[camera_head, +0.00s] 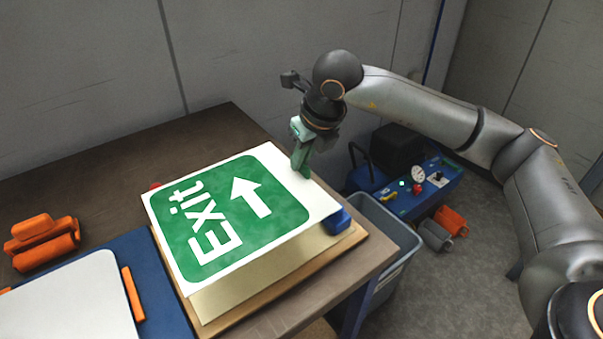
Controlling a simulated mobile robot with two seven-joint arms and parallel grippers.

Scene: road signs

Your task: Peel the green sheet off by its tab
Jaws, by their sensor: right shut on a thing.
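The green sheet (272,193) shows the word Exit and an arrow in white. It lies on a white panel (327,203) that rests above a tan board on the table. My right gripper (301,170) points down at the sheet's far right corner and is shut there. The tab is hidden by the fingers, so I cannot see it clearly. The sheet looks flat across the panel, with no raised part that I can make out. My left gripper is out of view.
A blue block (338,220) sits at the panel's right corner. Orange rolls (43,243) and a white plate (70,300) on a blue mat lie at left. A grey bin (403,238) stands beside the brown table, near a blue case (435,188) on the floor.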

